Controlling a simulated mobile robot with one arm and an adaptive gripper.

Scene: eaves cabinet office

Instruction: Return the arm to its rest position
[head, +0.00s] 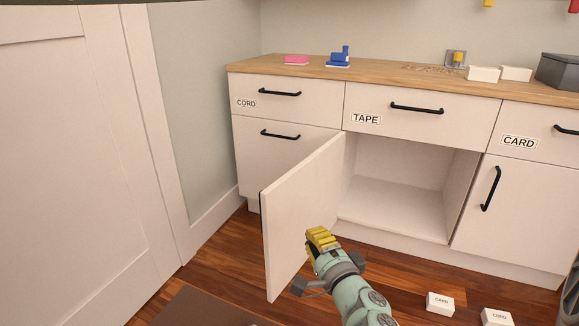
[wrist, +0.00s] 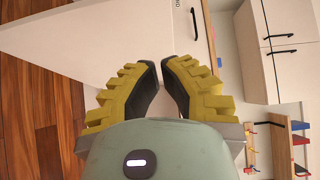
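My gripper (head: 319,238), with ridged yellow fingers, is low in front of the cabinet, close to the open door's inner face. In the wrist view its two fingers (wrist: 160,68) stand slightly apart with a narrow gap and nothing between them. The white cabinet door (head: 303,215) under the TAPE drawer (head: 395,106) stands swung out to the left. The compartment (head: 395,200) behind it looks empty. I cannot tell whether my gripper touches the door.
Two white boxes, one labelled CARD (head: 440,303) and one CORD (head: 496,317), lie on the wooden floor at the lower right. The worktop (head: 400,77) holds a pink item (head: 296,59), a blue item (head: 339,59) and a dark box (head: 558,72). A panelled white surface (head: 70,170) fills the left.

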